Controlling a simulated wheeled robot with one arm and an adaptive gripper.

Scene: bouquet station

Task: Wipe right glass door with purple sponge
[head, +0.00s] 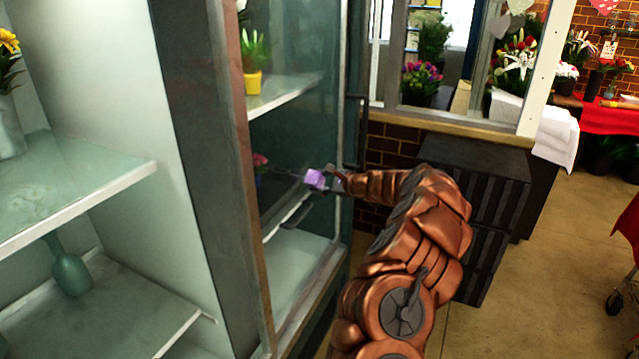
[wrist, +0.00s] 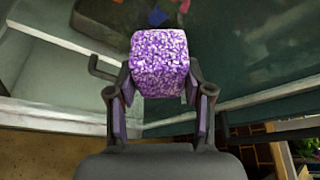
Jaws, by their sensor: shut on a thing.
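The purple sponge (head: 315,179) is a small speckled block held at the tip of my gripper (head: 333,180). In the wrist view the sponge (wrist: 160,63) sits between the two dark fingers of my gripper (wrist: 160,88), which are shut on it. In the head view the sponge is in front of the right glass door (head: 300,130) of the cabinet, near its middle height. I cannot tell whether the sponge touches the glass. The door's dark handle (head: 355,130) is just to the right of and above the gripper.
Shelves stand behind the glass, one with a yellow pot (head: 253,82). A dark frame post (head: 190,150) divides the cabinet; the left side shows open shelves with a vase (head: 68,268). A black drawer unit (head: 480,190) stands right of the cabinet.

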